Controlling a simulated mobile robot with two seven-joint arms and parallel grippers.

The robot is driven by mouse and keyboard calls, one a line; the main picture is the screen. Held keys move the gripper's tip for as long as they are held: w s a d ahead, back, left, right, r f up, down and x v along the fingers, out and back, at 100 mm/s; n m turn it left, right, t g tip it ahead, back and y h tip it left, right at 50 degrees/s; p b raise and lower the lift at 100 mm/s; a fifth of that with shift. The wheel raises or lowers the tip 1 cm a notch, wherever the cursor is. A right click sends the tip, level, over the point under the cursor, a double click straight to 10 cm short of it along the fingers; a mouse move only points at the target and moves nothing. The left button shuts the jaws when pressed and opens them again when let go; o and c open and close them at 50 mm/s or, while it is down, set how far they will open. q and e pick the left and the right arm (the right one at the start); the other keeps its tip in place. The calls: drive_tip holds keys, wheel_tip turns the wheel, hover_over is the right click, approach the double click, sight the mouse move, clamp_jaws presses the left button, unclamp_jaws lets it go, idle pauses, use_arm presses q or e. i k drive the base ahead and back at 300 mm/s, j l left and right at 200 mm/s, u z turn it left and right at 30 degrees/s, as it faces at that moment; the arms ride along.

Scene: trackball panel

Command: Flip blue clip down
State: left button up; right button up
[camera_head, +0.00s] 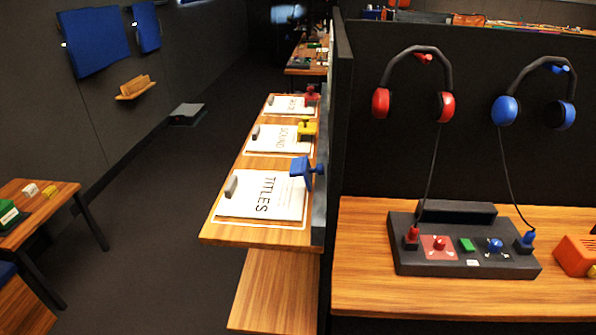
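The blue clip (301,168) is at the right edge of the narrow wooden shelf, beside the dark partition. Its blue block stands raised above the top right corner of the white sheet marked TITLES (262,208). I cannot tell whether any part of it touches the sheet. A grey piece (231,186) lies at that sheet's left edge. Neither of my grippers is in view.
A yellow clip (306,128) and a red clip (312,93) stand farther along the shelf. A dark partition (338,130) separates it from the right desk with a control panel (463,262) and hanging headphones. The dark floor (150,220) left of the shelf is clear.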

sight(300, 166)
drive_tip(key=j+z, duration=0.15)
drive_tip(key=z, duration=0.65)
drive_tip(key=j+z, duration=0.65)
drive_tip(key=z, duration=0.2)
drive_tip(key=j+z, duration=0.25)
drive_tip(key=k+j+z, duration=0.2)
drive_tip(key=j, duration=0.25)
drive_tip(key=k+j+z, duration=0.15)
drive_tip(key=j, duration=0.2)
drive_tip(key=k+j+z, duration=0.1)
drive_tip(key=j, duration=0.3)
drive_tip(key=k+j, duration=0.15)
drive_tip(key=j, duration=0.15)
drive_tip(key=k+j, duration=0.15)
drive_tip(key=j, duration=0.2)
drive_tip(key=k+j, duration=0.15)
drive_tip(key=j, duration=0.15)
drive_tip(key=k+j, duration=0.15)
drive_tip(key=j, duration=0.2)
drive_tip(key=z, duration=0.05)
